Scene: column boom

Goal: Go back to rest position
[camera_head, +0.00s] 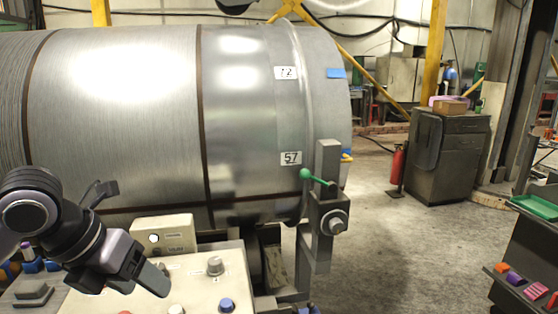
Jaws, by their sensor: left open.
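My left gripper (122,283) is at the lower left, with its arm coming in from the left edge. Its fingers point down and to the right, over the left part of a pale control panel (236,268). The gripper is open and I see nothing held between the fingers. I cannot tell whether a fingertip touches the panel. The panel has several knobs, including a grey knob (215,265) and a blue knob (227,305), which stand to the right of the gripper. My right gripper is out of view.
A large metal cylinder (150,110) fills the space behind the panel. A grey post (325,215) with a green-handled lever (318,178) stands right of the panel. A red extinguisher (397,167) and dark cabinet (450,155) stand farther back.

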